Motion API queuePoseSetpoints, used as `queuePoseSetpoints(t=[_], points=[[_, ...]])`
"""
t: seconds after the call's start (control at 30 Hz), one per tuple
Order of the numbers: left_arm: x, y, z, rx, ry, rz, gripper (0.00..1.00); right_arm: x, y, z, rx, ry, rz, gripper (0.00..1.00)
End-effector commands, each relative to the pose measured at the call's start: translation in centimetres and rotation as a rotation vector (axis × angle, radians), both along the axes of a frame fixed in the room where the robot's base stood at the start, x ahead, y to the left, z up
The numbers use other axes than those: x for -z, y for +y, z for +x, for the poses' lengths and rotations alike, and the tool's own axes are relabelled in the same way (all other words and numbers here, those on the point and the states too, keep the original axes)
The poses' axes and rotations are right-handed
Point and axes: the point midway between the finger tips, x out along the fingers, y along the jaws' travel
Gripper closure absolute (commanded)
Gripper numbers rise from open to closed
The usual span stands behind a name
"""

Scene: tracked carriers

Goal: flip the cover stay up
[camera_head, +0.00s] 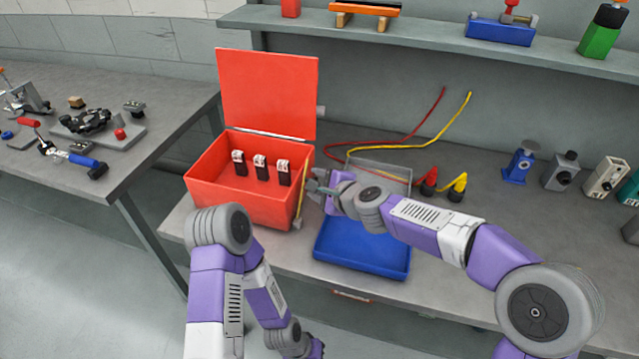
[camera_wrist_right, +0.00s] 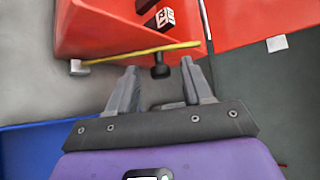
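The red box (camera_head: 240,205) stands on the bench with its red lid (camera_head: 268,95) raised upright. A thin yellow stay (camera_head: 301,198) lies along the box's right side, and it crosses the right wrist view (camera_wrist_right: 120,57) near the box rim. A grey end piece (camera_wrist_right: 77,67) sits at its left end there. A short black knob (camera_wrist_right: 160,70) stands out from the box wall at the stay. My right gripper (camera_head: 316,186) is open beside this wall; in the wrist view its fingertips (camera_wrist_right: 158,68) are either side of the knob. My left gripper (camera_head: 317,348) hangs low, its fingers unclear.
Several black labelled blocks (camera_head: 260,168) stand in the box. A blue tray (camera_head: 362,250) lies below my right forearm, with a clear bin (camera_head: 380,168) behind it. Red and yellow cables (camera_head: 455,115) run to the right. A side table (camera_head: 60,165) with tools stands left.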

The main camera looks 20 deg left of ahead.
Motion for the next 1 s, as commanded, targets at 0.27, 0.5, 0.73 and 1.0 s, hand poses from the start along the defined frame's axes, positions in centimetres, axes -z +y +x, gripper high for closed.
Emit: queuePoseSetpoints(t=[0.27, 0.5, 0.73, 1.0], points=[[0.0, 0.0, 0.0, 0.000, 0.000, 0.000, 1.00, 0.0, -0.1, 0.0, 0.002, 0.000, 0.000, 0.50], [0.0, 0.0, 0.0, 0.000, 0.000, 0.000, 1.00, -1.2, -2.0, -1.4, 0.004, -0.002, 0.000, 0.50], [0.0, 0.0, 0.0, 0.000, 0.000, 0.000, 1.00, -2.7, -4.4, -3.4, 0.002, -0.001, 0.000, 0.50], [0.0, 0.0, 0.0, 0.000, 0.000, 0.000, 1.00, -3.2, -5.3, -4.3, 0.001, 0.001, 0.000, 0.50]])
